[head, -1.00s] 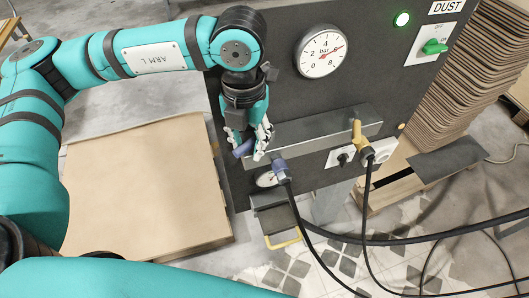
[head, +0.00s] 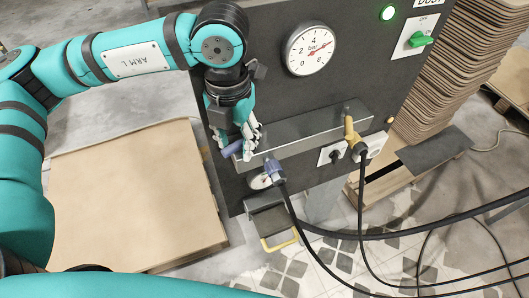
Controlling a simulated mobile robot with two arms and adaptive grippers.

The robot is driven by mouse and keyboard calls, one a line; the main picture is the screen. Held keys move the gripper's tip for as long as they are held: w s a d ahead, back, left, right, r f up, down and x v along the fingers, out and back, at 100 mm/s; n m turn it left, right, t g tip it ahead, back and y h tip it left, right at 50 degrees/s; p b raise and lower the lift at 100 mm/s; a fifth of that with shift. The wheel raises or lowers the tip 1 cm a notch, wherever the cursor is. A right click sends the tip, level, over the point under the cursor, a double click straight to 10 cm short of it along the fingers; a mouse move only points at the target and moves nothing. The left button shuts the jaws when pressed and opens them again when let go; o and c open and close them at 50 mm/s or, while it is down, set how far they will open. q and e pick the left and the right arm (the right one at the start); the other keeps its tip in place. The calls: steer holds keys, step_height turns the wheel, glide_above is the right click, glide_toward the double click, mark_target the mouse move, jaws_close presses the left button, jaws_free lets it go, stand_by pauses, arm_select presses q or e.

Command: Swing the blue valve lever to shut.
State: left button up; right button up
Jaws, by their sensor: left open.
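My right gripper is not in view.
A yellow lever (head: 349,128) stands on the bar's right. A pressure gauge (head: 310,50) and green switch (head: 417,39) are above. Black hoses (head: 345,236) run across the lower right. A stack of brown boards (head: 125,195) lies left; curved boards (head: 465,65) rise right.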

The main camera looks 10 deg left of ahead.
mark_target(237, 142)
arm_select(q)
steer(key=shift+w+r+p, duration=0.1)
steer(key=shift+r+p, duration=1.15)
steer(key=shift+r, duration=1.3)
steer(key=shift+r+p, duration=0.35)
steer(key=shift+r, duration=0.55)
steer(key=shift+f, duration=0.1)
